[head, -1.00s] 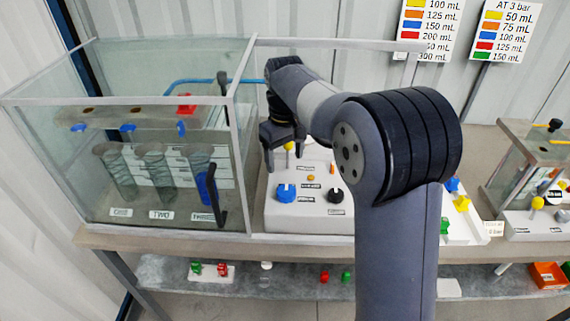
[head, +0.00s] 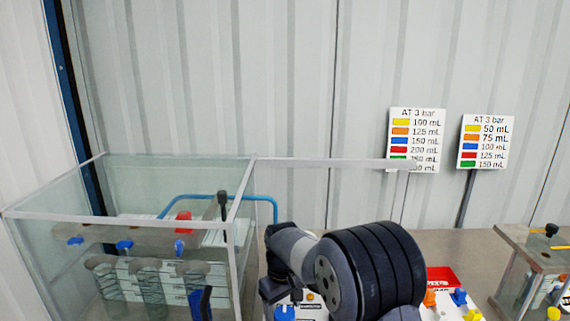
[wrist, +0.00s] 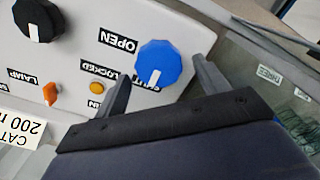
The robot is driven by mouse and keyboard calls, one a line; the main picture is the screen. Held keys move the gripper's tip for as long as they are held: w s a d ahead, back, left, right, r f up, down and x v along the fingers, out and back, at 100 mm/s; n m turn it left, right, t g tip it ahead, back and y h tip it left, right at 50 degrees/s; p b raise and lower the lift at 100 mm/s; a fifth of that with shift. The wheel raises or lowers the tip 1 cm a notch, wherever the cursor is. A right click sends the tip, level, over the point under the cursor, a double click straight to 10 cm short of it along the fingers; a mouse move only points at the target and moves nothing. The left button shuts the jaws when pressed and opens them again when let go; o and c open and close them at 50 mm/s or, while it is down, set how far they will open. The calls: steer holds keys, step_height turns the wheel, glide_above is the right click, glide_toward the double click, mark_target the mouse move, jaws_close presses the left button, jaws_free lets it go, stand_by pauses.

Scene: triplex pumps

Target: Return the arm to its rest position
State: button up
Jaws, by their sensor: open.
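My gripper (head: 272,290) hangs at the end of my arm in the lower middle of the head view, just right of the glass tank. In the wrist view my gripper (wrist: 161,68) shows two dark fingers, spread apart with nothing held. A blue knob (wrist: 158,62) on a white control panel (wrist: 75,75) appears between the fingertips; whether they touch it I cannot tell. My arm's large elbow joint fills the lower middle of the head view and hides most of the panel. The blue knob (head: 285,313) shows partly at the bottom edge there.
The glass tank (head: 240,240) stands close left of my arm, with a black handle (head: 222,205) and blue pipe (head: 275,208). A black knob (wrist: 38,20), orange switch (wrist: 50,93) and orange button (wrist: 97,87) sit on the panel.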

steer(key=shift+f, duration=0.45)
